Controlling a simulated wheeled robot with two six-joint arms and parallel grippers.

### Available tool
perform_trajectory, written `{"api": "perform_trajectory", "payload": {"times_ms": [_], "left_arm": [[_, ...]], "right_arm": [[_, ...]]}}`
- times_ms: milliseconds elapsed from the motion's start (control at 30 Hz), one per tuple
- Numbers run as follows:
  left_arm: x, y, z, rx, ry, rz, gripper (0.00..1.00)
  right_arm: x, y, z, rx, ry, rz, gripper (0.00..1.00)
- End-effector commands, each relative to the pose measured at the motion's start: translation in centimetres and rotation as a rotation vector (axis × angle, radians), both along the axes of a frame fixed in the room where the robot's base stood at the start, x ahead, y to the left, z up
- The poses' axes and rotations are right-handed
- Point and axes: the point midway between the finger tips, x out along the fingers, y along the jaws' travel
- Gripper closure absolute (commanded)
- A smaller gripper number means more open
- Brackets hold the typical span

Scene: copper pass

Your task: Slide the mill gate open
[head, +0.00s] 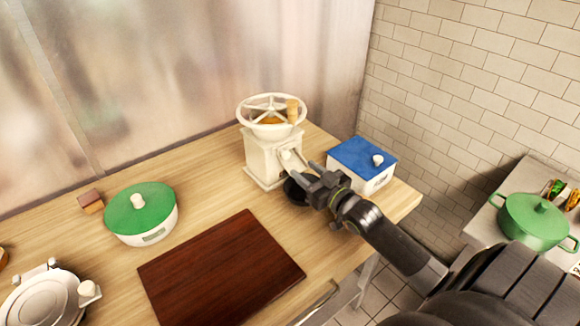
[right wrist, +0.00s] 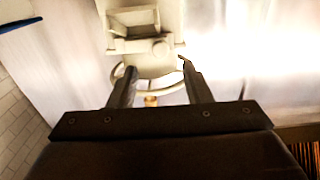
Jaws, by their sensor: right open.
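The cream mill (head: 270,160) stands upright on the wooden counter, with a spoked wheel (head: 262,104) and a wooden handle on top. A small pale knob (head: 288,155) sits on its front, probably the gate's; in the right wrist view the mill (right wrist: 172,16) appears upside down, with a round knob (right wrist: 160,48) beside a framed opening (right wrist: 132,20). I cannot tell how far the gate is open. My right gripper (head: 303,176) is open and empty, just in front of the mill's front; its fingertips (right wrist: 154,68) lie either side of the knob in the wrist picture, apparently without contact. My left gripper is out of view.
A dark round dish (head: 294,191) lies partly hidden below my right gripper. A white box with a blue lid (head: 358,155) stands close to the right. A green-lidded pot (head: 140,214) and a dark board (head: 222,272) are to the left. A green pot (head: 535,222) stands far right.

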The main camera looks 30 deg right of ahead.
Motion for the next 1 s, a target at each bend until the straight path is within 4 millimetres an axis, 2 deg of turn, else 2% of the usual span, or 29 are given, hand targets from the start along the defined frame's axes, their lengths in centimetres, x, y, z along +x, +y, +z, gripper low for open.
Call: {"api": "perform_trajectory", "payload": {"times_ms": [33,200,400,600,867,1000], "left_arm": [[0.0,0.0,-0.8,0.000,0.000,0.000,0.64],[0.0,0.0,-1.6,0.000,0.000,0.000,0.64],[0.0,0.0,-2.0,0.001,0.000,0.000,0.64],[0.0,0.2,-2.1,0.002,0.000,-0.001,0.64],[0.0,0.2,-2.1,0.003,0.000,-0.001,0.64],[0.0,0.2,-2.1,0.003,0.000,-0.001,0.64]], "right_arm": [[1.1,0.1,-0.2,0.001,-0.004,0.001,0.55],[3.9,0.4,-0.1,0.003,-0.003,0.001,0.55],[6.4,0.5,0.0,0.001,-0.001,0.000,0.55],[7.3,0.6,0.1,0.001,0.000,0.001,0.55],[7.3,0.6,0.1,0.000,0.000,0.001,0.55],[7.3,0.6,0.1,0.000,0.000,0.001,0.74]]}}
